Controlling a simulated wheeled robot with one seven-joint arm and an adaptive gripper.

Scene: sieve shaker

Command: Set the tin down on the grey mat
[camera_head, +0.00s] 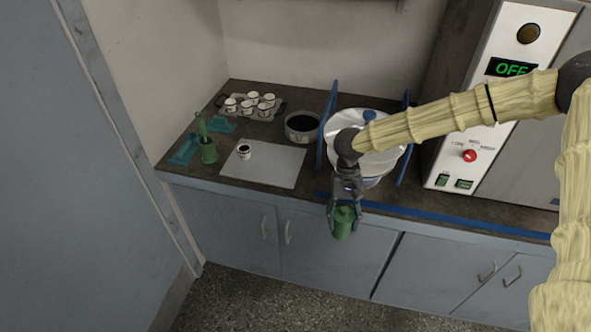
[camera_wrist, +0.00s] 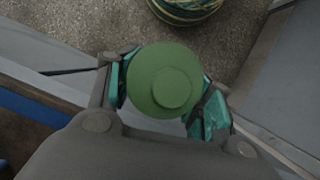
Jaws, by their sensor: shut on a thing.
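A green tin (camera_head: 343,223) with a knobbed lid is held between the fingers of my gripper (camera_head: 343,208), in front of the counter's front edge. In the wrist view the tin (camera_wrist: 163,82) is seen from above, with the teal pads of my gripper (camera_wrist: 165,92) on both sides of it. The tin appears upright and hangs clear of any surface. The grey mat (camera_head: 262,172) lies flat on the counter to the left of my gripper. A small white cup (camera_head: 244,152) with dark contents stands on the mat's left part.
A green holder with a brush (camera_head: 208,150) stands left of the mat. A tray of several small cups (camera_head: 277,107) and a dark-filled pan (camera_head: 302,126) sit behind it. A white bowl (camera_head: 391,160) between blue uprights is to the right. The mat's middle and right are clear.

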